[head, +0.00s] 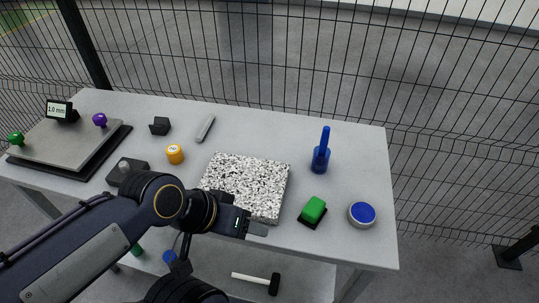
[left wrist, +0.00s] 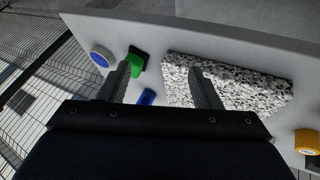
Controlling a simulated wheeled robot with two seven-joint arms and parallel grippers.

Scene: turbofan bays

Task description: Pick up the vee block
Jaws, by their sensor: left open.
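A small dark block with a notched-looking outline, which I take as the vee block (head: 160,126), sits at the back left of the grey table in the head view. It stands apart from its neighbours, and I do not see it in the left wrist view. My left gripper (head: 258,229) is over the front edge of the speckled plate, well to the right of and nearer than the block. In the left wrist view my left gripper (left wrist: 161,82) has its fingers spread with nothing held between them. My right gripper is not in view.
The speckled granite plate (head: 262,176) lies mid-table. A wire fence (head: 440,90) stands behind.

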